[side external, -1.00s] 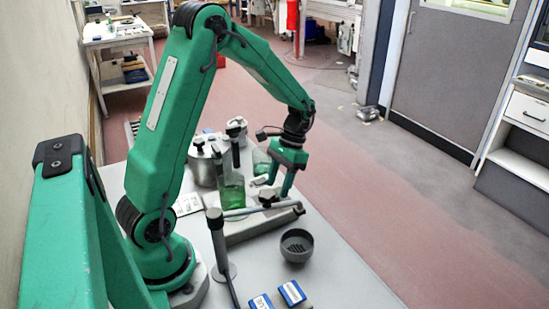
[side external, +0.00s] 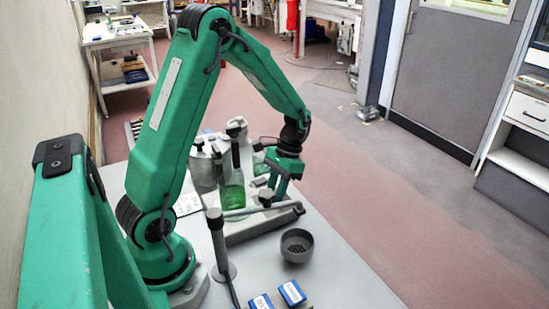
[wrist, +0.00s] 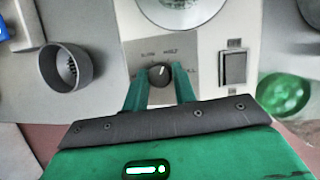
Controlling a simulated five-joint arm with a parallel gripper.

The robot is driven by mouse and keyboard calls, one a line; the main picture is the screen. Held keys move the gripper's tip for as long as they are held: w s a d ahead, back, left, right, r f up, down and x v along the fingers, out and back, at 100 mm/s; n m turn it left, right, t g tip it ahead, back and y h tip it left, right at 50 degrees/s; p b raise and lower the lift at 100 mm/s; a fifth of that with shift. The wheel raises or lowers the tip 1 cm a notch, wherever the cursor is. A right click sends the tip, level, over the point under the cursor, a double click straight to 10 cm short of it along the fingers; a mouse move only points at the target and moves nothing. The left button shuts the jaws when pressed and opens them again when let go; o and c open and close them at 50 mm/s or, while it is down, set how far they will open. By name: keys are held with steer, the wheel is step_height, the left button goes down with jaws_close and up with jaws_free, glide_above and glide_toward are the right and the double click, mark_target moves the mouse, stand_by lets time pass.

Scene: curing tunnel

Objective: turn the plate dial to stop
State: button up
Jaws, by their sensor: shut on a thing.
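The dial (wrist: 160,76) is a small dark knob with a white mark, on a grey label panel in the wrist view. The mark points up and slightly right, near printed words that look like "SLOW" and "HOLD"; part of the lettering at right is hidden, and I cannot read "stop". My gripper (wrist: 160,88) is shut on the dial, one green finger on each side. In the side view, my gripper (side external: 274,196) reaches down to the pale device (side external: 236,230) at its dark knob. The round pale plate (wrist: 180,8) is cut off at the top of the wrist view.
A dark rocker switch (wrist: 234,68) sits right of the dial. A grey bowl (side external: 297,245) stands in front of the device. Blue-topped boxes (side external: 291,293) lie at the front.

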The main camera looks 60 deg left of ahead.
steer(key=shift+d, duration=0.1)
steer(key=shift+n, duration=1.4)
steer(key=shift+s, duration=0.1)
steer(key=o, duration=1)
steer(key=shift+r, duration=0.1)
steer(key=shift+v, duration=3.85)
